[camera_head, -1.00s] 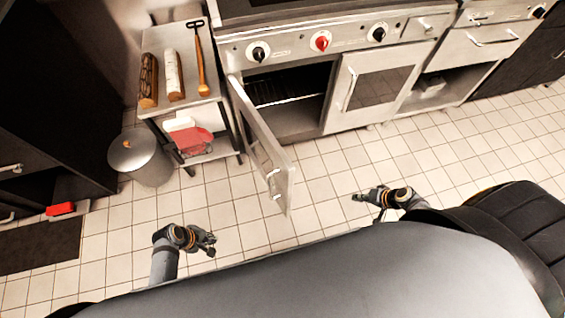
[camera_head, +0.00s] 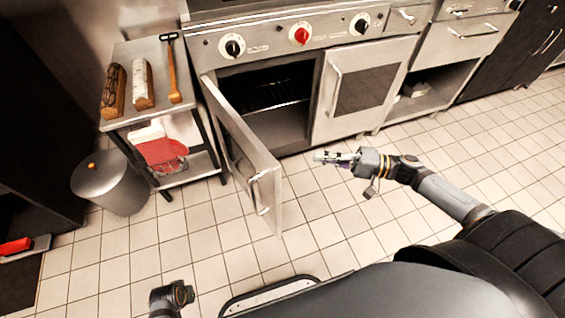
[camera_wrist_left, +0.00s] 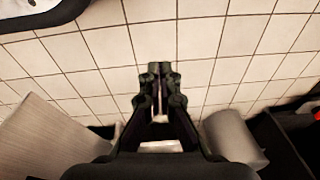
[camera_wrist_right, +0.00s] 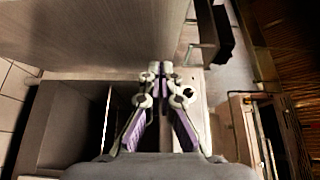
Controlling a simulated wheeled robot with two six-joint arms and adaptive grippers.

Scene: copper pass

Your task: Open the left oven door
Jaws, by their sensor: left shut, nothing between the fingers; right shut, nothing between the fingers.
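The left oven door (camera_head: 243,145) stands open, hinged at its left side and swung out from the dark oven opening (camera_head: 265,92). Its handle (camera_head: 259,190) is on the face turned left, near the free edge. My right gripper (camera_head: 318,156) is shut and empty, in front of the oven, right of the door and apart from it. Its closed fingers also show in the right wrist view (camera_wrist_right: 160,70). My left wrist is low in the head view, left of the door. My left gripper (camera_wrist_left: 160,70) is shut and empty above the floor tiles in the left wrist view.
The right oven door (camera_head: 368,88) is closed. Tiled floor (camera_head: 330,220) is clear in front.

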